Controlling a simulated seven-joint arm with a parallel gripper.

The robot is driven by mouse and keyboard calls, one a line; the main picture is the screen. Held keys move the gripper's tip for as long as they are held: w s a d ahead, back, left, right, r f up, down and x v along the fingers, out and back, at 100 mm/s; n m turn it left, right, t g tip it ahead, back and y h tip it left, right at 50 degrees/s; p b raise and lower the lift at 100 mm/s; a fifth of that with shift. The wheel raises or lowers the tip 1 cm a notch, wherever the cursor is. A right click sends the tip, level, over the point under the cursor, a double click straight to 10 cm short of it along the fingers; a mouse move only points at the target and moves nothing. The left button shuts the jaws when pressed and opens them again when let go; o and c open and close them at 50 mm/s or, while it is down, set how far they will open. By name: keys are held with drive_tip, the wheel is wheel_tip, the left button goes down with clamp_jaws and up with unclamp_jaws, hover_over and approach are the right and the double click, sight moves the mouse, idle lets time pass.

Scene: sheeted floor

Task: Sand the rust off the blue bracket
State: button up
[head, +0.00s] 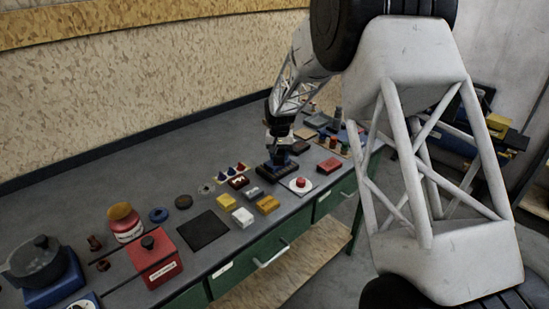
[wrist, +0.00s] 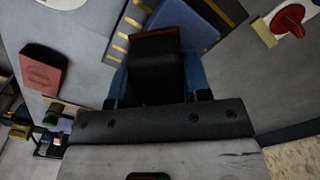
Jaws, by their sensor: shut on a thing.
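My gripper (head: 280,143) is at the far part of the bench, low over a dark fixture (head: 268,170). The blue bracket (head: 290,161) shows partly there, beneath and beside my gripper. In the wrist view, my gripper (wrist: 157,90) is shut on a black block (wrist: 158,72) with a reddish-brown edge. The bracket's flat blue face (wrist: 188,25) shows just beyond the block. The block covers part of it, and I cannot tell whether they touch. I see no clear rust on the visible blue face.
A red box (head: 330,165) and a red button on a white plate (head: 300,185) stand near the bench's front edge. Yellow and white blocks (head: 243,217), a black mat (head: 203,231) and a red box with a black knob (head: 155,260) lie nearer. Bare bench lies behind.

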drive_tip(key=shift+w+d, duration=1.1)
drive_tip(key=shift+d, duration=0.05)
wheel_tip(320, 180, up, 8)
drive_tip(key=shift+r, duration=0.1)
drive_tip(key=shift+a, duration=0.1)
